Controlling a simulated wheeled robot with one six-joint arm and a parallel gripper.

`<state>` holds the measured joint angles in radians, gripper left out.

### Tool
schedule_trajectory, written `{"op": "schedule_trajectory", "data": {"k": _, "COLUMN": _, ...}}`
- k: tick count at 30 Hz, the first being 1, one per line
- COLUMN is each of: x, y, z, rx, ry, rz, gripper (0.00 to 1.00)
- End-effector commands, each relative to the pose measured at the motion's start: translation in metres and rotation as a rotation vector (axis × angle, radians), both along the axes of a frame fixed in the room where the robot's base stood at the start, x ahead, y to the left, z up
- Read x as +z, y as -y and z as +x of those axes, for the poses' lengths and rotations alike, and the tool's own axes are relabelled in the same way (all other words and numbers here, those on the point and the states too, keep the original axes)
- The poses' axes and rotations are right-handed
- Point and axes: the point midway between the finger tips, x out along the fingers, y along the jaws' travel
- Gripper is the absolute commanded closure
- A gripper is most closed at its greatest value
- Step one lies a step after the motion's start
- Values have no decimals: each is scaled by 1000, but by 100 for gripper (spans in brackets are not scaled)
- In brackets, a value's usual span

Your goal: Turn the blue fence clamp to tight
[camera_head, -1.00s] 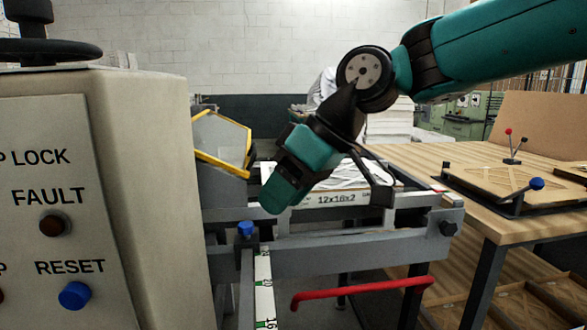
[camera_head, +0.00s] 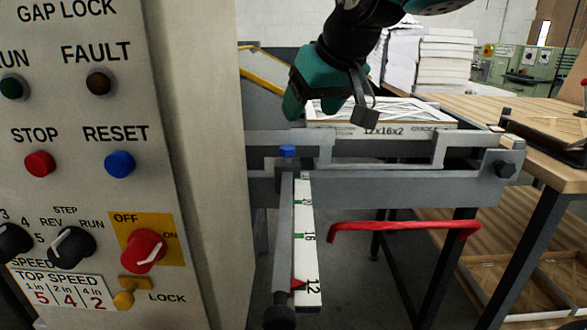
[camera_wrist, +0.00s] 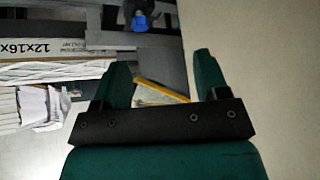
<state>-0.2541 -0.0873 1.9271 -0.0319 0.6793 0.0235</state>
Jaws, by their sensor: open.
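The blue fence clamp (camera_head: 287,151) is a small blue knob on a dark block, where the fence rail crosses the white scale bar. It also shows at the top of the wrist view (camera_wrist: 145,6), upside down. My gripper (camera_head: 292,108) hangs above the clamp in the head view, apart from it. In the wrist view my two green fingers (camera_wrist: 163,66) are spread with nothing between them. The clamp lies beyond the fingertips, up and to the left of their middle.
A control cabinet (camera_head: 195,120) with buttons and knobs stands close on the left. A boxed filter (camera_head: 385,131) marked 12x16x2 lies behind the rail. A red bar handle (camera_head: 400,227) is below, and a wooden table (camera_head: 470,112) is at right. The scale bar (camera_head: 304,250) runs towards me.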

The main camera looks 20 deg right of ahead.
Motion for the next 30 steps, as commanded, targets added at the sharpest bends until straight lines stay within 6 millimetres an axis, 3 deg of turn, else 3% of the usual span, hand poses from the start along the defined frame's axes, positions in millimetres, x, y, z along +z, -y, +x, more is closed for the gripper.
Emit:
{"op": "schedule_trajectory", "data": {"k": 1, "x": -18, "y": -5, "z": 10, "rx": -57, "ry": 36, "rz": -7, "gripper": 32}}
{"op": "schedule_trajectory", "data": {"k": 7, "x": -14, "y": -5, "z": 31, "rx": -272, "ry": 142, "rz": -9, "gripper": 32}}
{"op": "schedule_trajectory", "data": {"k": 14, "x": -15, "y": -2, "z": 41, "rx": -335, "ry": 165, "rz": -7, "gripper": 32}}
{"op": "schedule_trajectory", "data": {"k": 30, "x": -97, "y": 4, "z": 122, "rx": -334, "ry": 162, "rz": -8, "gripper": 32}}
